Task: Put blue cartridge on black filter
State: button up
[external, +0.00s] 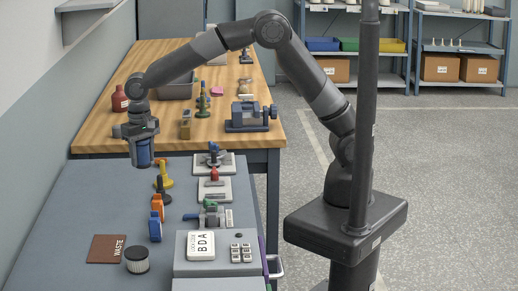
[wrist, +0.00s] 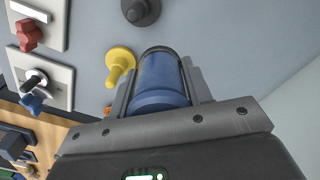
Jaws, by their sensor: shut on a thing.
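My gripper (external: 143,160) is shut on the blue cartridge and holds it upright above the near bench, close to its far end. The blue cartridge (external: 144,153) is a blue cylinder; in the wrist view the cartridge (wrist: 160,80) sits between the two grey fingers of my gripper (wrist: 160,85). The black filter (external: 137,262), a short dark cylinder with a pale top, stands at the near end of the bench, well apart from the cartridge.
A yellow knobbed piece (external: 163,182) stands just right of my gripper, with orange (external: 157,206) and blue (external: 155,228) pieces nearer. A brown WASTE mat (external: 108,248) lies left of the filter. A grey control box (external: 215,268) stands to its right. The bench's left side is clear.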

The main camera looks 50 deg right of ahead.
jog(key=shift+w+d+r, duration=0.2)
jog(key=shift+d+r, duration=0.25)
jog(key=shift+d, duration=0.2)
jog(key=s+a+r+n, duration=0.3)
jog(key=s+a+n, duration=0.1)
jog(key=s+a, duration=0.65)
jog(key=s+a+r+n, duration=0.2)
jog(key=s+a+n, duration=0.2)
jog(key=s+a, duration=0.6)
send_over(137, 252)
jog(key=f, duration=0.6)
jog(key=shift+w+d+f, duration=0.15)
jog(key=shift+w+d, duration=0.05)
jog(key=shift+w, duration=0.05)
jog(key=shift+s+a+f, duration=0.25)
jog(key=shift+a+f, duration=0.05)
jog(key=shift+f, duration=1.95)
jog(key=shift+f, duration=0.15)
jog(key=o, duration=1.1)
